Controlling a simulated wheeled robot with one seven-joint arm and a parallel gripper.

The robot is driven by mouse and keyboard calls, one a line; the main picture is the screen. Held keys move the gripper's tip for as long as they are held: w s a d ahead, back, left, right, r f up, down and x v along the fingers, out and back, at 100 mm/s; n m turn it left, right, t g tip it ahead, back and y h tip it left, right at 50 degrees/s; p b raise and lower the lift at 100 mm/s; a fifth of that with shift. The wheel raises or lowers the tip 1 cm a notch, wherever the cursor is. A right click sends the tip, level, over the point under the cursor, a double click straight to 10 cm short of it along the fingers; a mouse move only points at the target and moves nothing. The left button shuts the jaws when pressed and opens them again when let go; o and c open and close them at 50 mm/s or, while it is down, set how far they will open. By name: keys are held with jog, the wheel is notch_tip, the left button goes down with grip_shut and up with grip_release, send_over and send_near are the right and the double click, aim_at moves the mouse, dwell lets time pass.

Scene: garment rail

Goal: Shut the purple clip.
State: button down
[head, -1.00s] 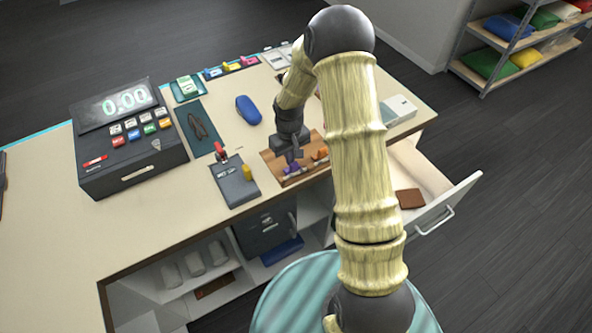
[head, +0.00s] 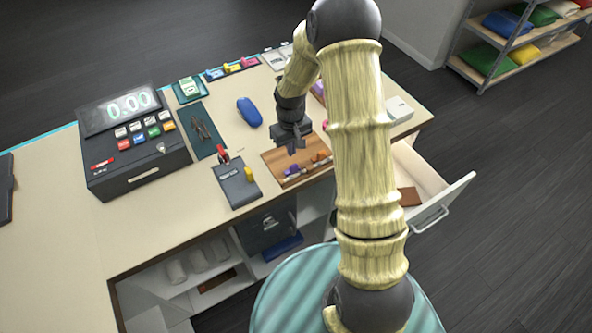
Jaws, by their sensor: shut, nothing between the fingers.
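The purple clip (head: 291,170) is small and sits near the front left of a wooden board (head: 276,156) on the counter. It looks low and flat, but it is too small to tell for certain whether it is shut. An orange clip (head: 318,158) is to its right on the same board. My gripper (head: 292,149) points down just above and behind the purple clip, apart from it. Its fingers are shut with nothing between them.
A blue case (head: 249,111) lies behind. An open drawer (head: 440,203) juts out at the right. My arm hides part of the counter's right side.

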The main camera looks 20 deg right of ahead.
jog(key=shift+s+r+p, duration=0.15)
jog(key=shift+r+p, duration=0.25)
jog(key=shift+r, duration=0.4)
dwell(0.6)
jog(key=shift+s+r, duration=0.15)
jog(key=shift+r, duration=0.15)
jog(key=s+r+m+t+b, duration=0.1)
jog(key=s+r+b, duration=0.1)
jog(key=s+r, duration=0.3)
jog(key=s+r+m+t+b, duration=0.1)
jog(key=s+r, duration=0.4)
jog(key=s, duration=0.8)
jog(key=shift+d+r+m+t+b, duration=0.15)
jog(key=shift+d+m+t+b, duration=0.15)
jog(key=shift+m+b, duration=0.3)
jog(key=shift+w, duration=0.1)
